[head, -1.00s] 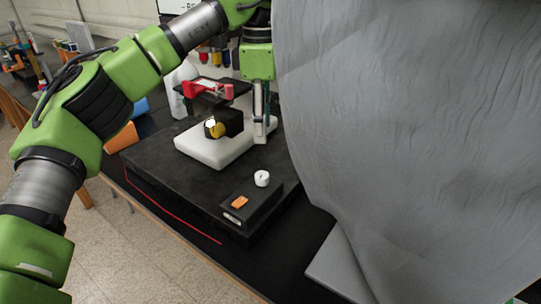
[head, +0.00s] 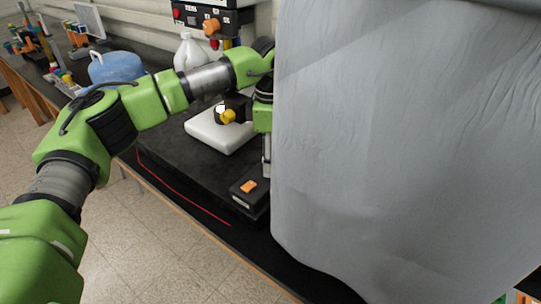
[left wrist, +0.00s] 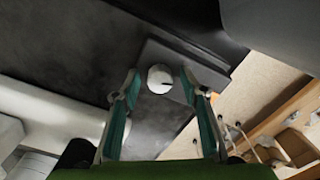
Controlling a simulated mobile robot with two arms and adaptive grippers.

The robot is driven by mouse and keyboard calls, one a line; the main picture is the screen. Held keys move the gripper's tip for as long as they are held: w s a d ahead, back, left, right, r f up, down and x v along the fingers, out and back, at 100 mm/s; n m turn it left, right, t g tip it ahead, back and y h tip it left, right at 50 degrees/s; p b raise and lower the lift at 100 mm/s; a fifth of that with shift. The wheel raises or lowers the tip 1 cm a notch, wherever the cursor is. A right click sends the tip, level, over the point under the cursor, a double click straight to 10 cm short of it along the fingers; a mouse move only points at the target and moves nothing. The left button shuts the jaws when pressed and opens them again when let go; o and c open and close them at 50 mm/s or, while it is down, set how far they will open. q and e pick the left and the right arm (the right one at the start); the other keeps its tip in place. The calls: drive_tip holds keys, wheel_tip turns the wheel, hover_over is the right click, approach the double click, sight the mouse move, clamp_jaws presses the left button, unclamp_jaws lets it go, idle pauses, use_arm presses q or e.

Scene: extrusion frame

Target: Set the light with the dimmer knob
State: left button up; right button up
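The white dimmer knob (left wrist: 158,77) sits on the dark control box (left wrist: 205,74) in the left wrist view, with a short dark mark at its right edge. The control box (head: 252,203), with an orange switch (head: 248,187), shows in the head view at the front of the black platform. The knob is hidden there behind my left gripper (head: 266,172), which points down over the box's far right end. In the left wrist view my left gripper (left wrist: 160,84) is open, its fingertips on either side of the knob; I cannot tell if they touch it. My right gripper is not in view.
A microscope with a white base (head: 214,136) and yellow knob (head: 229,116) stands behind the box. A large grey sheet (head: 400,140) blocks the head view's right side. A blue container (head: 115,68) and white jug (head: 188,52) stand farther back.

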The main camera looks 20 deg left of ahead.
use_arm(q)
drive_tip(key=shift+c, duration=0.5)
drive_tip(key=c, duration=1)
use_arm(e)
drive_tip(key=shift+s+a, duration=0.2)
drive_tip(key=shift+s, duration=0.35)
use_arm(q)
drive_tip(key=shift+n, duration=0.3)
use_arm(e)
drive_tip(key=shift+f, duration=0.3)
use_arm(q)
drive_tip(key=n+b, duration=0.2)
drive_tip(key=n, duration=0.1)
drive_tip(key=shift+f+n, duration=0.1)
drive_tip(key=shift+n, duration=0.3)
drive_tip(key=n+b, duration=0.1)
drive_tip(key=n, duration=0.2)
drive_tip(key=shift+w+n+b, duration=0.1)
drive_tip(key=shift+n+b, duration=0.45)
drive_tip(key=shift+n, duration=1.05)
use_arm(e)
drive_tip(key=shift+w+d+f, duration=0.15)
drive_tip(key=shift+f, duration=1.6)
